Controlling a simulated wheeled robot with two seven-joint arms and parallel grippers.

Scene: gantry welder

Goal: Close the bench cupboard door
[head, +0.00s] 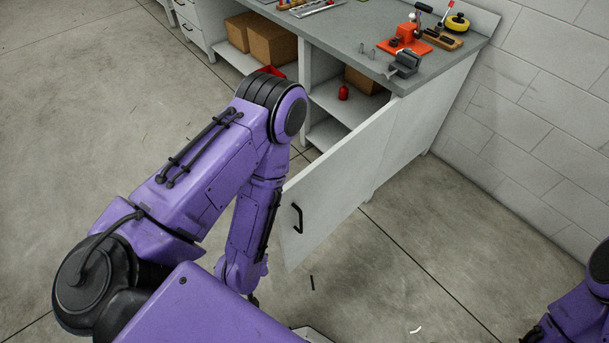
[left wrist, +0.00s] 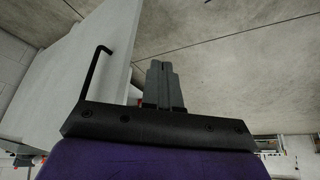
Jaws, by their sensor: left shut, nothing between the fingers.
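The white cupboard door (head: 335,180) stands wide open, swung out from the bench front. Its black bar handle (head: 297,218) is near its free edge. In the left wrist view the door (left wrist: 75,75) fills the left side, with the handle (left wrist: 95,70) to the left of my fingers. My left gripper (left wrist: 162,72) is shut and empty, apart from the handle. In the head view only a dark bit of this gripper (head: 253,300) shows below my forearm, low and left of the door's free edge. My right forearm shows at the lower right corner; its fingers are not visible.
The open cupboard shelves (head: 325,100) hold a red bottle (head: 343,92) and a cardboard box (head: 362,80). More boxes (head: 272,42) sit in the left bay. The bench top (head: 350,32) carries an orange tool (head: 405,40) and a grey vise (head: 405,65).

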